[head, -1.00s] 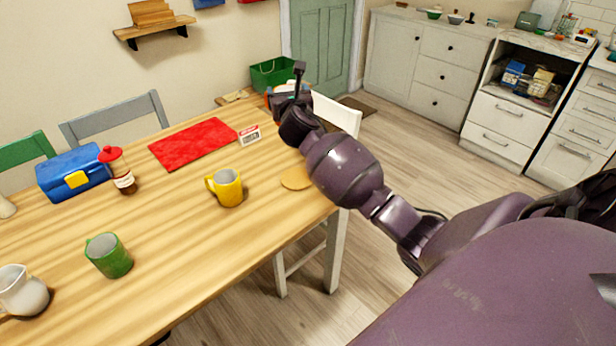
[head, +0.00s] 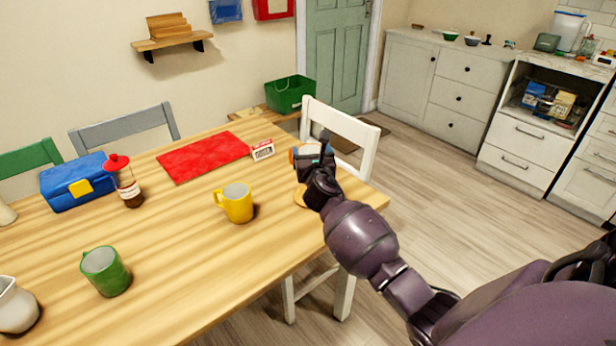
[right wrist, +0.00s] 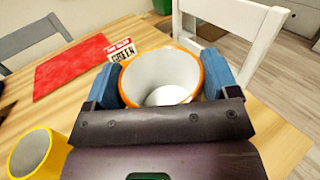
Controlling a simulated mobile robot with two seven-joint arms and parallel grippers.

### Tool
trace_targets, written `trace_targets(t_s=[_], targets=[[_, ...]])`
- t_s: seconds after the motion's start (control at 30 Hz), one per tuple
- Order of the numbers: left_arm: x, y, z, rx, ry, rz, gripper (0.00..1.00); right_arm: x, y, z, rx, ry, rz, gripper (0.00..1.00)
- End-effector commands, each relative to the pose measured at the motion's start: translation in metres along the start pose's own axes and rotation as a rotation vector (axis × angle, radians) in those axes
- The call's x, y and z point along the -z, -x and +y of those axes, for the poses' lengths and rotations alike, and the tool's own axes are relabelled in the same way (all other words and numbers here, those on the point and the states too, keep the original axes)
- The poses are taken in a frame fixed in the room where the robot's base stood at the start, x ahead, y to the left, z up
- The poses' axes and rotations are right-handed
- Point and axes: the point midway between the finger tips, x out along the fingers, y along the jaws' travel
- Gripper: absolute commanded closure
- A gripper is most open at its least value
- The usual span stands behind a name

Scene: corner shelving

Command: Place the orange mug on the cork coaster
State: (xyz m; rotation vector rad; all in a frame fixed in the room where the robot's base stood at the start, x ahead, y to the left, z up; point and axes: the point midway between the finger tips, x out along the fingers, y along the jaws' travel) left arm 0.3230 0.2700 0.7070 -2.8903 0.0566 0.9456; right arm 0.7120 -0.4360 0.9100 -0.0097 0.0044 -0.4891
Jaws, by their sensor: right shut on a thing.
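The orange mug (right wrist: 162,80), with a white inside, is between the two blue fingers of my right gripper (right wrist: 160,88) in the right wrist view. The gripper is shut on it. In the head view my right gripper (head: 312,160) is over the right end of the table, and only a bit of the orange mug (head: 292,156) shows beside it. The cork coaster (head: 300,197) lies on the table just below the gripper, partly hidden by my right arm. Whether the mug touches anything below is hidden. My left gripper is not in view.
A yellow mug (head: 237,203) stands left of the coaster. A green mug (head: 105,271), a sauce bottle (head: 124,181) and a blue lunch box (head: 77,184) stand farther left. A white chair (head: 345,130) is behind the table end.

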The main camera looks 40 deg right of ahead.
Motion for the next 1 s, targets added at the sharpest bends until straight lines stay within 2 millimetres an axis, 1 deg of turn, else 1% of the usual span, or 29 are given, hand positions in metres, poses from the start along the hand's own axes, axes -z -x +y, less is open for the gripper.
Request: trace_targets(t_s=[0.03, 0.1, 0.27, 0.37, 0.5, 0.6, 0.67, 0.8, 0.9, 1.0], targets=[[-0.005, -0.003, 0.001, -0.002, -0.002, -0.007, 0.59, 0.013, 0.000, 0.001, -0.001, 0.002, 0.004, 0.72], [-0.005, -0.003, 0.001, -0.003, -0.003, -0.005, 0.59, 0.018, 0.000, 0.001, -0.001, 0.000, 0.002, 0.72], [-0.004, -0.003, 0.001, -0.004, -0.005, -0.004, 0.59, 0.021, 0.000, 0.000, 0.000, -0.001, -0.003, 0.72], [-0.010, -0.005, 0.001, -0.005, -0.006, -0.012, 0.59, 0.028, 0.000, 0.001, -0.001, -0.001, -0.002, 0.72], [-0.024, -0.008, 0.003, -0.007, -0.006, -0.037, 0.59, 0.051, 0.000, 0.001, 0.000, 0.001, 0.005, 0.72], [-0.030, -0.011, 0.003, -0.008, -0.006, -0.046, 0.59, 0.063, 0.000, 0.001, -0.001, 0.002, 0.004, 0.72], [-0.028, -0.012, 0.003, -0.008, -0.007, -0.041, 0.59, 0.066, 0.000, 0.001, -0.001, 0.001, 0.002, 0.72], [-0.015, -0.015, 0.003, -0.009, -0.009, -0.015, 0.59, 0.061, 0.000, 0.001, -0.001, -0.001, -0.004, 0.72], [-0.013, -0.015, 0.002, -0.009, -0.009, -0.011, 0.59, 0.060, -0.001, 0.001, -0.001, -0.002, -0.004, 0.72], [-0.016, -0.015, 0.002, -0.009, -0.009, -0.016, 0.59, 0.063, 0.000, 0.001, -0.001, -0.001, -0.003, 0.72]])
